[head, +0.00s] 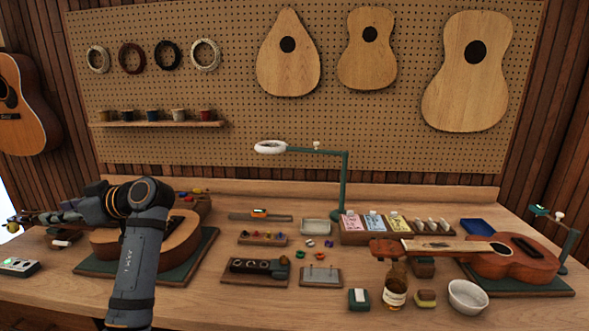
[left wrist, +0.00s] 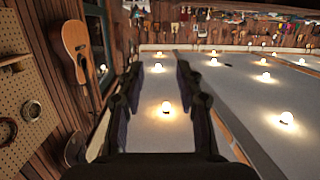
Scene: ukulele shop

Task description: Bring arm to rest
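My left arm rises from the bottom of the head view, bends above the bench's left side and reaches left. My left gripper (head: 22,218) is small at the far left of the head view, partly hard to separate from the items there. In the left wrist view my left gripper (left wrist: 160,68) shows its two dark fingers apart, with nothing between them. It faces out over the room, with ceiling lamps beyond. My right arm and gripper are not in view.
A ukulele body (head: 180,238) lies on a green mat (head: 205,248), partly behind my left arm. A second ukulele (head: 510,262) lies at the right. A lamp (head: 345,180), a bottle (head: 396,290) and a white bowl (head: 467,296) stand on the bench. Bare bench shows at front centre.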

